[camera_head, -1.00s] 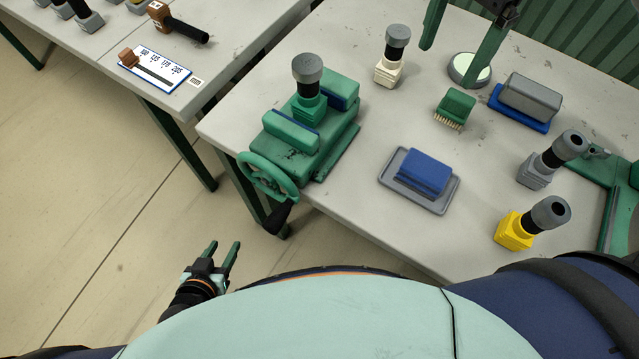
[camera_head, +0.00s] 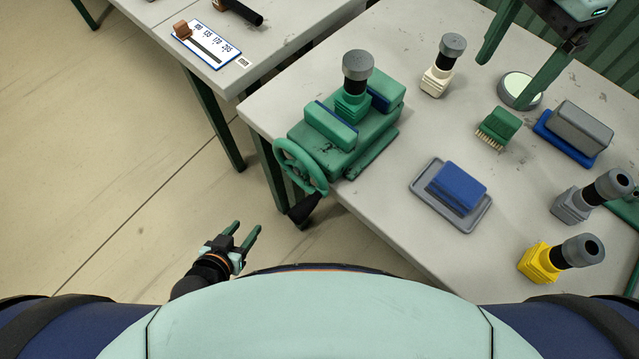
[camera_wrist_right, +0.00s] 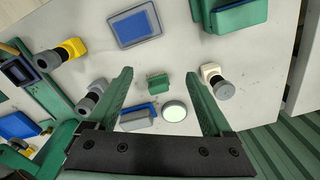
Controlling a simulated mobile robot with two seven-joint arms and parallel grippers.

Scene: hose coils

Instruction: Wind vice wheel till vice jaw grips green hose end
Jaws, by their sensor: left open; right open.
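The green vice (camera_head: 350,152) stands at the table's left corner. Its green wheel (camera_head: 300,166), with a black handle (camera_head: 303,209), faces the front left, past the table edge. The green hose end (camera_head: 353,102), with a black neck and grey cap, stands upright between the blue-lined jaws; I cannot tell whether both touch it. My left gripper (camera_head: 246,229) is open and empty, below and left of the wheel, over the floor. My right gripper (camera_head: 502,82) is open above the far part of the table. Its fingers also show in the right wrist view (camera_wrist_right: 160,74), with nothing between them.
A white hose end (camera_head: 437,68), green brush (camera_head: 498,128), round pale disc (camera_head: 520,90), grey-and-blue block (camera_head: 577,133), blue block on a tray (camera_head: 450,192), and grey (camera_head: 572,206) and yellow (camera_head: 541,262) hose ends occupy the table. Open floor lies left of the wheel.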

